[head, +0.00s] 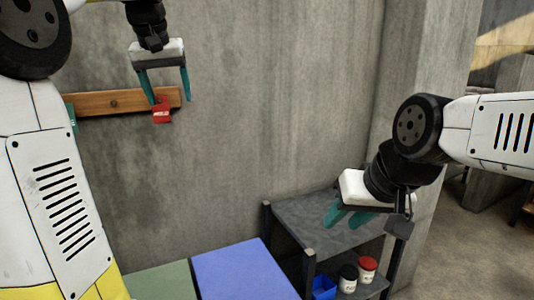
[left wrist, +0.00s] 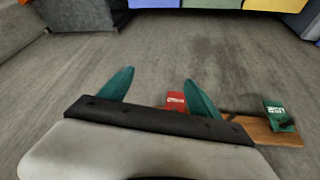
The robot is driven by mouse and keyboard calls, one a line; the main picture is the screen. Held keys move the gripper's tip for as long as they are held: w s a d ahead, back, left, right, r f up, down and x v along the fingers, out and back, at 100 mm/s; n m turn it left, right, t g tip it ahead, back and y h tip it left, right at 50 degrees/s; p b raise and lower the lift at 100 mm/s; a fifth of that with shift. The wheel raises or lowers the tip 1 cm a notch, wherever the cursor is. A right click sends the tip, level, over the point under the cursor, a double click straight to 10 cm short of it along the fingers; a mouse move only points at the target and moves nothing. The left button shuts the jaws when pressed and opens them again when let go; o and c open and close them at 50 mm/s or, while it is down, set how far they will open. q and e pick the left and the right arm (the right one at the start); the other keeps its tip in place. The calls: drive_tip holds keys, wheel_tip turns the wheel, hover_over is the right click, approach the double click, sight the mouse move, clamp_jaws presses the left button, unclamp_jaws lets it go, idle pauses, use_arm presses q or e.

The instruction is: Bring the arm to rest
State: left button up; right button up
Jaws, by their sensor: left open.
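My left gripper (head: 169,99) is high in front of the concrete wall in the head view. Its two teal fingers are spread and nothing is between them; they also show apart in the left wrist view (left wrist: 160,75). A red item (head: 161,112) hangs from the wooden wall rail (head: 112,103) just below the left fingertips; the red item also shows in the left wrist view (left wrist: 175,100). I cannot tell the distance between them. My right gripper (head: 346,222) is over the dark shelf unit at the right, with its teal fingers apart and empty.
A green item (left wrist: 278,114) is at the rail's other end. The grey shelf unit (head: 300,222) holds a blue bin (head: 323,288), a black-lidded jar (head: 348,279) and a red-lidded jar (head: 367,268). Blue (head: 243,272) and green (head: 160,281) surfaces lie below. The middle wall is clear.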

use_arm(q)
drive_tip(key=s+d+f+m, duration=0.1)
drive_tip(key=s+d+f, duration=0.2)
drive_tip(key=s+f, duration=0.3)
drive_tip(key=s+d+f+m+h, duration=0.1)
drive_tip(key=s+d+f, duration=0.3)
drive_tip(key=s+f, duration=0.3)
drive_tip(key=s+d+f+t+h, duration=0.1)
drive_tip(key=s+d+f, duration=0.2)
drive_tip(key=s+f, duration=0.4)
drive_tip(key=s, duration=0.3)
drive_tip(key=shift+d+f+m, duration=0.15)
drive_tip(key=shift+d+m, duration=0.1)
drive_tip(key=shift+m, duration=0.15)
drive_tip(key=shift+s, duration=0.1)
